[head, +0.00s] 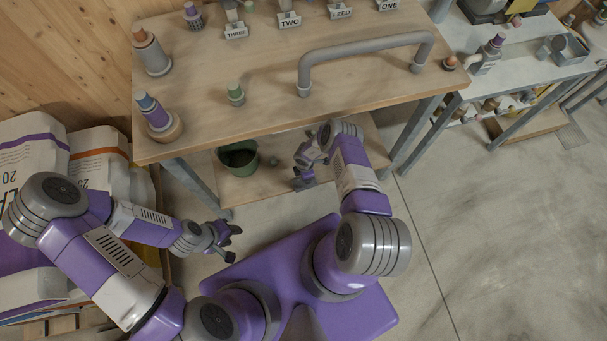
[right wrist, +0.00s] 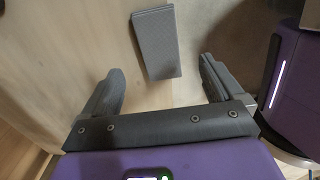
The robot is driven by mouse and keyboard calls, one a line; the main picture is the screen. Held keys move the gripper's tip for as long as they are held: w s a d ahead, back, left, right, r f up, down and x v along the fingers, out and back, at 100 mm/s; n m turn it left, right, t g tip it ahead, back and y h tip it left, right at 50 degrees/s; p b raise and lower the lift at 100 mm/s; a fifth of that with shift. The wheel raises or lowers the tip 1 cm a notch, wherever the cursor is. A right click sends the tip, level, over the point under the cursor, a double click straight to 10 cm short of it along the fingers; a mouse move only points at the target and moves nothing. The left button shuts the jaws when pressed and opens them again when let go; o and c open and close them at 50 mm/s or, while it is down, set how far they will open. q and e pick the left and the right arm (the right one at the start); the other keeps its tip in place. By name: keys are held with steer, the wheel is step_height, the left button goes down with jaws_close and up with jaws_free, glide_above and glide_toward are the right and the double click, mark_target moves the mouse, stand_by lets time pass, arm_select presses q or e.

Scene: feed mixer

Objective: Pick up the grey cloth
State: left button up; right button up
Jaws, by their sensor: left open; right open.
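The grey cloth (right wrist: 157,42) shows in the right wrist view as a flat, folded-looking rectangle on a pale wooden surface. It lies beyond and between the fingertips of my right gripper (right wrist: 161,75), which is open with nothing between its fingers. In the head view my right gripper (head: 298,171) is low at the bench's lower shelf, to the right of a dark green bucket. A small grey patch (head: 273,160) beside it may be part of the cloth; I cannot tell. My left gripper (head: 224,241) is open and empty above the floor, left of my base.
The wooden bench top (head: 270,100) overhangs the lower shelf (head: 262,188), where the green bucket (head: 238,158) stands. A grey pipe handle (head: 365,58) and several capped pegs are on the top. Feed sacks (head: 98,160) stand at the left. The floor at right is clear.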

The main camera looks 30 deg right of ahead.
steer(key=shift+f+b, duration=2.75)
steer(key=shift+f, duration=0.8)
steer(key=shift+r, duration=0.1)
steer(key=c, duration=1.1)
